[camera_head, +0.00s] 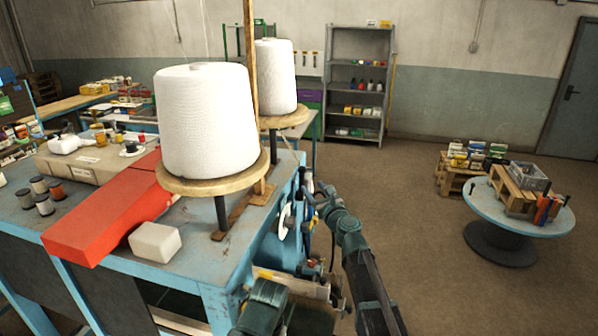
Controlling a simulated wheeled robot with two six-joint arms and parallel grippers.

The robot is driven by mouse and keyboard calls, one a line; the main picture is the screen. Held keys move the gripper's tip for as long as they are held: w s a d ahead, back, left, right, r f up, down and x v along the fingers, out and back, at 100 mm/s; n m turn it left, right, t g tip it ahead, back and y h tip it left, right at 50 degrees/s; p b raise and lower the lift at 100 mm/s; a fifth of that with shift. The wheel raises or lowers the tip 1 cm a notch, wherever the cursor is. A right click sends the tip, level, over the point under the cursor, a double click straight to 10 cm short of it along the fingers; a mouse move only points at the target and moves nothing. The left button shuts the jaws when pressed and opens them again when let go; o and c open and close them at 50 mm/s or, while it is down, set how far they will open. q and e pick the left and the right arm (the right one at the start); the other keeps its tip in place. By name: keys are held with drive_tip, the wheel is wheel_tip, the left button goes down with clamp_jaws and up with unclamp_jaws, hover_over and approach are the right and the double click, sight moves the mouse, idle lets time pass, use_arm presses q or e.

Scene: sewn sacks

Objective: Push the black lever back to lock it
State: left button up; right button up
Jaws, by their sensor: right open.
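My right arm reaches up from the bottom, and my right gripper (313,194) is open at the right side of the blue machine table (262,232). It is close to the small dark and metal parts on that side, beside a white round disc (284,221). The black lever cannot be clearly told apart from these parts and the gripper at this size. I cannot tell whether the gripper touches it. My left gripper is not in view.
Two large white thread cones (205,122) (275,78) stand on wooden discs above the table. A red block (105,212) and a white block (155,242) lie at left. A round blue table (512,215) stands at right. The floor between is clear.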

sight(301, 184)
drive_tip(key=x, duration=1.3)
drive_tip(key=shift+w+a, duration=0.15)
drive_tip(key=shift+w, duration=0.2)
drive_tip(key=shift+s, duration=0.1)
clamp_jaws()
idle(0.7)
